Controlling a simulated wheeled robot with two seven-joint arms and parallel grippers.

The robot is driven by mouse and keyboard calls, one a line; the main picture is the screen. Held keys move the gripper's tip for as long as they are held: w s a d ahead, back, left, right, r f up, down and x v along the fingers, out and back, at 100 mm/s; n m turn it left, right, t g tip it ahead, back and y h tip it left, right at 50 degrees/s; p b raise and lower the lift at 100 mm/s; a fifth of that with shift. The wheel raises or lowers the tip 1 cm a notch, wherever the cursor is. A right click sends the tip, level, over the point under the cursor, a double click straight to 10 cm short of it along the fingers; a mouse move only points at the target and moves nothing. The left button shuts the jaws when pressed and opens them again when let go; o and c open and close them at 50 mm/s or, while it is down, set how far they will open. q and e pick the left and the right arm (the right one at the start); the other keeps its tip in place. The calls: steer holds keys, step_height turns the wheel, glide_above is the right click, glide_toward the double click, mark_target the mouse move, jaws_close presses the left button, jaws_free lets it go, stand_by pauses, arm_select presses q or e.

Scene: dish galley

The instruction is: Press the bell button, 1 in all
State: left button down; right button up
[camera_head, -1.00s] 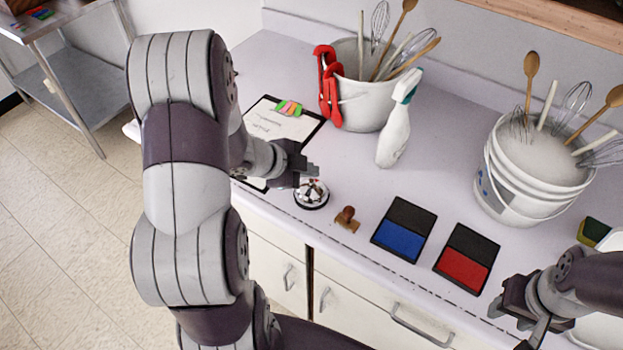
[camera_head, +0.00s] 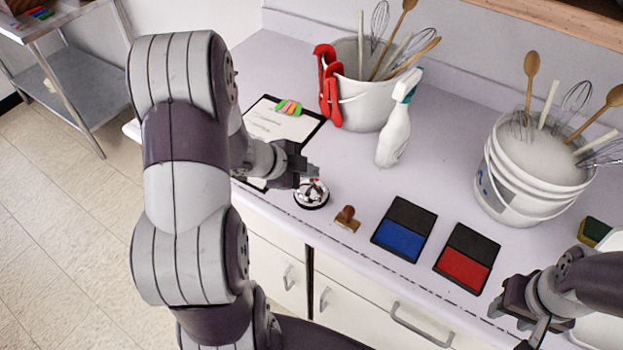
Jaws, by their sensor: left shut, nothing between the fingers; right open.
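The bell (camera_head: 311,199) is a small silver dome on a dark round base near the counter's front edge, in the head view. My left gripper (camera_head: 314,176) is shut and empty. Its fingertips are over the far side of the bell and partly hide its top. I cannot tell whether they touch the button. My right gripper (camera_head: 515,321) is open and empty at the lower right, by the counter's front edge, well apart from the bell.
A wooden stamp (camera_head: 347,219), a blue ink pad (camera_head: 403,230) and a red ink pad (camera_head: 467,259) lie right of the bell. A clipboard (camera_head: 303,127) lies behind my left gripper. A spray bottle (camera_head: 393,135) and two utensil buckets (camera_head: 365,103) (camera_head: 505,185) stand farther back.

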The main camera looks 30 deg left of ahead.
arm_select(q)
steer(key=shift+f, duration=0.25)
steer(key=shift+f+b, duration=0.4)
steer(key=shift+f, duration=0.15)
stand_by(0.5)
steer(key=shift+r, duration=0.1)
steer(key=shift+r+p, duration=0.9)
steer(key=shift+p, duration=0.2)
step_height(320, 180, up, 5)
steer(key=p, duration=0.5)
stand_by(0.5)
